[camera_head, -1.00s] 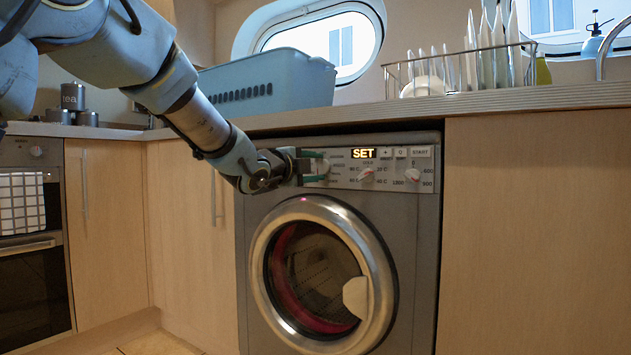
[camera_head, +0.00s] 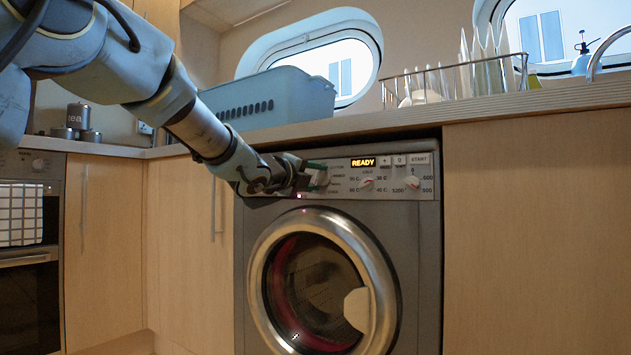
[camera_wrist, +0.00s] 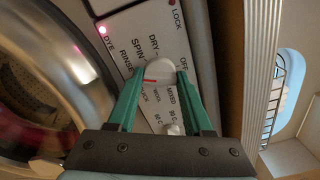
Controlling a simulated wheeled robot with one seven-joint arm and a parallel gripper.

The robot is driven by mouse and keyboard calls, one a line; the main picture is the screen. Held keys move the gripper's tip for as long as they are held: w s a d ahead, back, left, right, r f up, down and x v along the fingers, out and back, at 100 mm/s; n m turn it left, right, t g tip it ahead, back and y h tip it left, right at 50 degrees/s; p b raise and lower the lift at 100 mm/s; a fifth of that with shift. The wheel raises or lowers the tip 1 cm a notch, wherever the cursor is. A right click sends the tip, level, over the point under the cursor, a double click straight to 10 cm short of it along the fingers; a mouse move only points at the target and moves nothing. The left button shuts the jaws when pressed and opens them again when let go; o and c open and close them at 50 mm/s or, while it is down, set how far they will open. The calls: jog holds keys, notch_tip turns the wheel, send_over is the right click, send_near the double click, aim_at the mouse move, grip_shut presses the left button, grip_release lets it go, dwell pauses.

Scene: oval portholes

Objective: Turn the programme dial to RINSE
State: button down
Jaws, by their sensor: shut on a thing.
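The white programme dial (camera_wrist: 160,70) has a short red pointer mark, and the wrist view shows it between my green fingers. My gripper (camera_wrist: 161,82) is shut on the dial, with a finger on either side. The mark points left in that view, close to the inner end of the RINSE label (camera_wrist: 129,62); I cannot tell if it lines up exactly. SPIN, DRY and OFF are printed around the dial. In the head view my gripper (camera_head: 318,174) is at the left of the washing machine's panel and partly hides the dial. The display (camera_head: 363,162) reads READY.
The round washer door (camera_head: 322,285) is closed below the panel. Two other knobs (camera_head: 367,184) (camera_head: 413,184) and several buttons are to the right. The countertop edge (camera_head: 400,122) overhangs just above, carrying a blue basket (camera_head: 275,98) and a dish rack (camera_head: 455,85).

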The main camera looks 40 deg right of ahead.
jog(key=shift+c, duration=1.5)
grip_release()
jog(key=p+v, duration=0.2)
jog(key=v, duration=0.8)
jog(key=shift+a+p, duration=0.35)
jog(key=shift+a, duration=0.05)
